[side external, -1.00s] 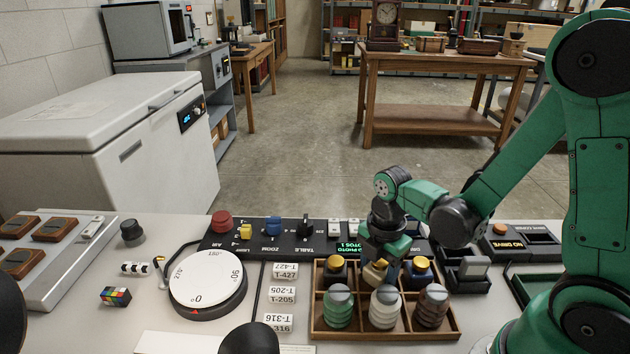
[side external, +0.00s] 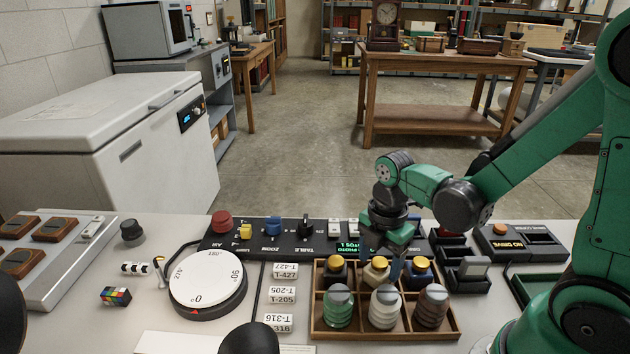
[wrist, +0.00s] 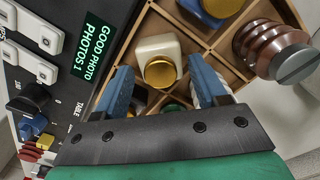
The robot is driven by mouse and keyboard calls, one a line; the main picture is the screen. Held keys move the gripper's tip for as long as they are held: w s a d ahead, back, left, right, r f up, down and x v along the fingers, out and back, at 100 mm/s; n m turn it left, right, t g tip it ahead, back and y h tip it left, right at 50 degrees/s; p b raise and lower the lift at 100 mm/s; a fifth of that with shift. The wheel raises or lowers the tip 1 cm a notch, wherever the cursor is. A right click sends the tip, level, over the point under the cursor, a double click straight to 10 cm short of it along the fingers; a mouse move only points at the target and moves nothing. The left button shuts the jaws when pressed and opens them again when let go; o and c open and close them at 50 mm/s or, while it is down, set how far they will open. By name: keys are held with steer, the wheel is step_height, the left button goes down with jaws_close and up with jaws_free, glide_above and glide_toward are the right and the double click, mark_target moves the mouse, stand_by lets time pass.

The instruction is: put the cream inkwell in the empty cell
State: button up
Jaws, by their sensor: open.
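The cream inkwell (side external: 376,271), pale with a gold cap, stands upright in the back row of the wooden crate (side external: 386,335). The wrist view shows this inkwell (wrist: 159,47) just beyond my fingertips, with its gold cap facing the camera. My gripper (wrist: 163,82) is open and empty, with blue fingers spread apart. In the side view, my gripper (side external: 394,262) hangs over the crate's back row, close to the cream and blue inkwells. Bare cell floor (wrist: 197,68) shows beside the cream inkwell in the wrist view; which whole cell is empty I cannot tell.
A black inkwell (side external: 336,270) and a blue inkwell (side external: 418,272) flank the cream one. Green (side external: 338,309), white (side external: 384,309) and brown (side external: 431,308) ribbed pieces stand in front. A control panel (side external: 290,235) lies behind; a turntable (side external: 207,285) stands left.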

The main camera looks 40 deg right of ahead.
mark_target(380, 262)
steer(key=w+a+r+m+t, duration=0.1)
steer(key=a+r+m+t, duration=0.2)
steer(key=m, duration=1.5)
step_height(380, 262, up, 8)
steer(key=t, duration=0.4)
steer(key=shift+w+f, duration=0.15)
steer(key=shift+w, duration=0.05)
